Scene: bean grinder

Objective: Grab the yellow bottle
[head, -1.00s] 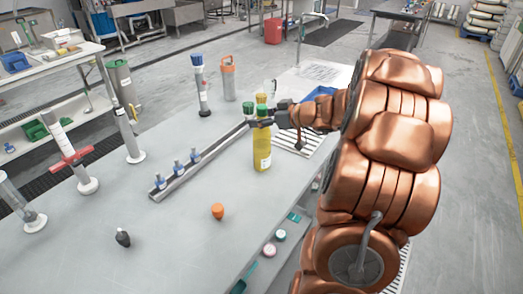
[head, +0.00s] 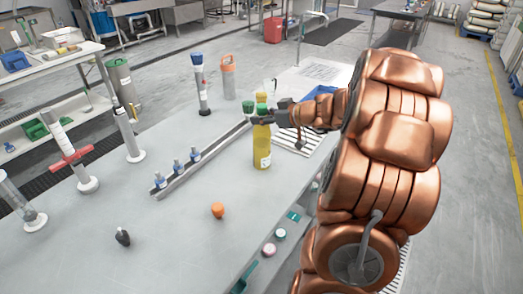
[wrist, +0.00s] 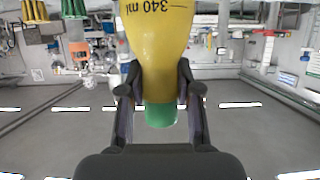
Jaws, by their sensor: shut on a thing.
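The yellow bottle (head: 262,150) has a green cap and a white label and is upright near the right side of the grey table. My gripper (head: 262,121) is shut on it around the neck, just below the cap. In the wrist view, the picture is upside down. The yellow bottle (wrist: 160,45) shows a "340 ml" marking, and its green cap (wrist: 160,114) points downward. The fingers of my gripper (wrist: 160,88) press against both sides of the neck. Whether the base touches the table is not clear.
A long metal rail (head: 205,158) with several small blue-capped bottles lies left of the bottle. Other green and yellow tops stand close behind it. An orange cap (head: 217,211) and a dark small bottle (head: 122,237) are in front. Bare table (head: 170,240) lies between.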

